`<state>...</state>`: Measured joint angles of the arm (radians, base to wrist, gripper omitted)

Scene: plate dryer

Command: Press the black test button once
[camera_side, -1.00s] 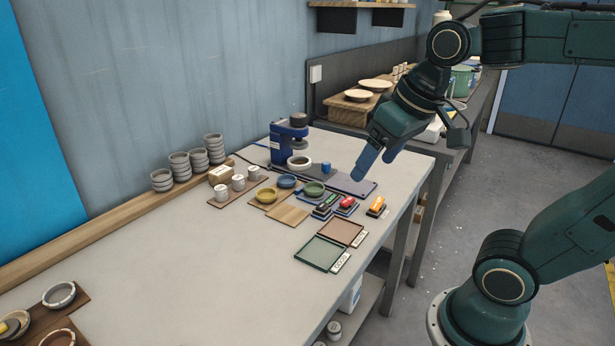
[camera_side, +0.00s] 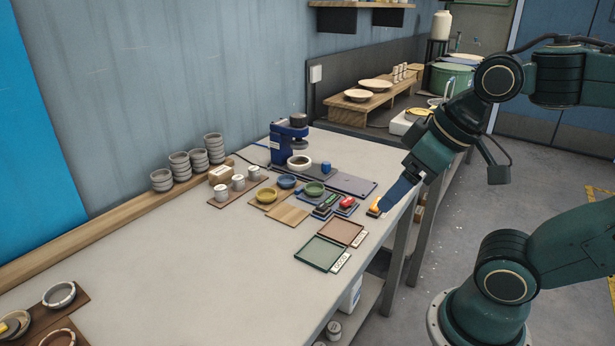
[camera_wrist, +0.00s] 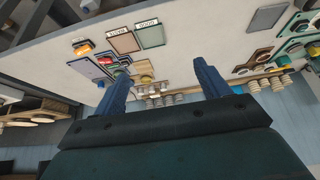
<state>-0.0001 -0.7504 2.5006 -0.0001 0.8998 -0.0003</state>
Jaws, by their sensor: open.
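I cannot make out a black test button for certain in either view. A blue press-like device (camera_side: 284,148) with a dark round top stands at the back of the table in the side view. My gripper (camera_side: 388,202) points down over the table's right edge. In the side view it overlaps a small orange-topped item (camera_side: 374,207); I cannot tell whether they touch. The wrist view shows my two blue fingers (camera_wrist: 162,70) spread wide with nothing between them. The orange-topped item (camera_wrist: 83,48) lies left of them there.
Red (camera_side: 347,203) and green (camera_side: 326,201) handled items sit close together on dark pads. A green tray (camera_side: 322,267) and a pinkish tray (camera_side: 343,246) lie in front. Small bowls and stacked grey rings stand farther back.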

